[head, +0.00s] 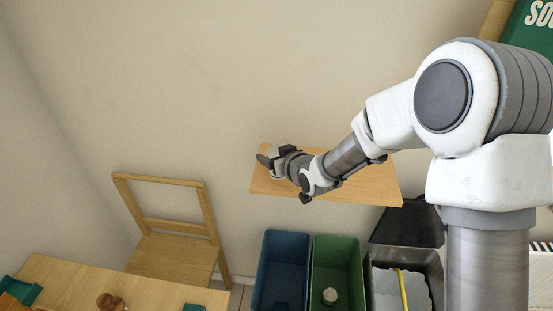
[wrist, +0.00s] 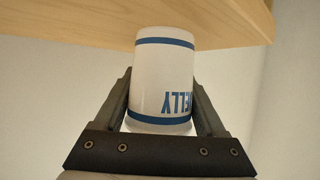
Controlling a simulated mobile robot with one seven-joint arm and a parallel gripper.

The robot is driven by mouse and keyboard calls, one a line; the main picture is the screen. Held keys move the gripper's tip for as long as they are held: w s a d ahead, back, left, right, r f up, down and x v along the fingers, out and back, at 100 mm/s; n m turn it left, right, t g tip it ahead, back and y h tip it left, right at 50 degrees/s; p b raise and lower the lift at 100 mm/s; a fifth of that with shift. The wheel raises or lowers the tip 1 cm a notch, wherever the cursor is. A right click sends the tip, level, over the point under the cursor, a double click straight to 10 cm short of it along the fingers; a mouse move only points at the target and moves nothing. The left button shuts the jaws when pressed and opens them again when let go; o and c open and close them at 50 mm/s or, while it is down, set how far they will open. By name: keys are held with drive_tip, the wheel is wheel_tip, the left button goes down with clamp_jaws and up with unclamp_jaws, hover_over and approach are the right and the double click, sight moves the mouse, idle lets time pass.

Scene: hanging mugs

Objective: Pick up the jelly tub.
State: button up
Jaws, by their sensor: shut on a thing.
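The jelly tub (wrist: 162,85) is white with blue bands and blue letters reading "ELLY", upside down in the wrist view. My gripper (wrist: 163,100) has a finger on each side of the tub and is shut on it. In the head view my gripper (head: 268,160) is at the left end of a wooden shelf (head: 350,183) on the wall. A small pale part, which looks like the tub, shows there, mostly hidden by the gripper. In the wrist view the shelf's wood (wrist: 80,20) lies beyond the tub; I cannot tell whether they touch.
Below the shelf stand a blue bin (head: 283,265), a green bin (head: 337,255) with a round pale item inside, and a grey bin (head: 428,265) with its lid up. A wooden chair (head: 175,250) and table (head: 75,285) are at lower left. The shelf's middle looks clear.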

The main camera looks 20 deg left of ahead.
drive_tip(key=shift+r, duration=0.1)
drive_tip(key=shift+r, duration=0.6)
wheel_tip(320, 180, up, 3)
drive_tip(key=shift+w+f, duration=0.1)
drive_tip(key=shift+f, duration=0.1)
drive_tip(key=w+d+r+p, duration=0.2)
drive_tip(key=w+d+r, duration=0.2)
drive_tip(key=d+r, duration=0.3)
drive_tip(key=d, duration=0.4)
